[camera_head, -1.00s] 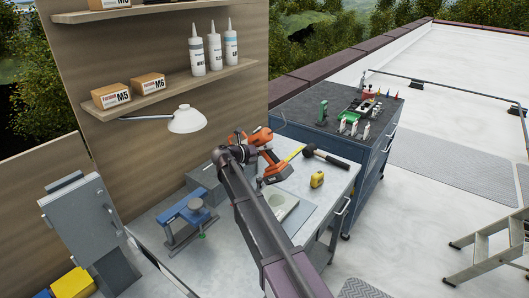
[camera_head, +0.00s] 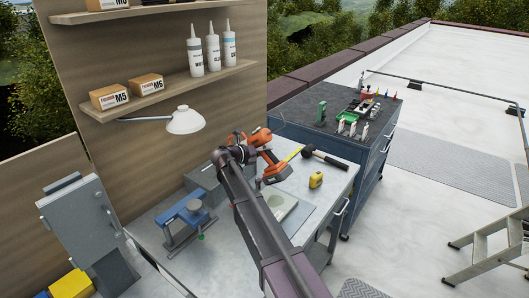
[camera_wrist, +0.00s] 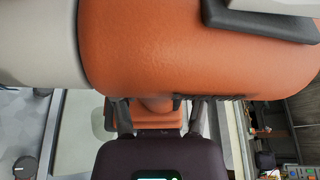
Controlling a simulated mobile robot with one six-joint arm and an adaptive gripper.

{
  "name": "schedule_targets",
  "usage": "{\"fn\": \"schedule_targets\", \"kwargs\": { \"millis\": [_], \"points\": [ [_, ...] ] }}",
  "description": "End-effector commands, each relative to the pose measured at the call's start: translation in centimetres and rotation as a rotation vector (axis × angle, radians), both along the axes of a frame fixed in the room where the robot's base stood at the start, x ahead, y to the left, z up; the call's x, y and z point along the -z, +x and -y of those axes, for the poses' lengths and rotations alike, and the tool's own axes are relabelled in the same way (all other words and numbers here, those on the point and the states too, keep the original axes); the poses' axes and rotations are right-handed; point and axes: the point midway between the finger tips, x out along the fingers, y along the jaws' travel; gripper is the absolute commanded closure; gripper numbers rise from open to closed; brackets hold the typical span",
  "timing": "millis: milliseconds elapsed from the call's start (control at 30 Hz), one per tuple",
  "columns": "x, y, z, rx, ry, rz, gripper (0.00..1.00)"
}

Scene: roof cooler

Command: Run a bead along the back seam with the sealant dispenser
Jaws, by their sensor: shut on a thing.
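An orange power tool (camera_head: 276,170), apparently the sealant dispenser, is held above the bench in the head view, with its battery end low at the right. In the wrist view its large orange body (camera_wrist: 200,50) with a pale grey section at the left fills the top. My gripper (camera_wrist: 158,116) has a finger on each side of the orange handle and is shut on it. My arm partly hides the tool in the head view. A pale plate (camera_head: 285,208) lies on the bench below. I cannot make out the back seam or the nozzle tip.
A lamp (camera_head: 186,121) hangs above. White cartridges (camera_head: 213,54) stand on the shelf. A dark cabinet (camera_head: 300,110) adjoins the bench.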

Motion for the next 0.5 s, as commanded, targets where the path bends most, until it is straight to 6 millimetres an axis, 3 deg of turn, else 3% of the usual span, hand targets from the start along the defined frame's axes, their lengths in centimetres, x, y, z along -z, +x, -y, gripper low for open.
{"fn": "schedule_targets", "kwargs": {
  "millis": [500],
  "points": [
    [-0.15, 0.49, 0.38, 0.001, -0.004, 0.002, 1.00]
  ]
}}
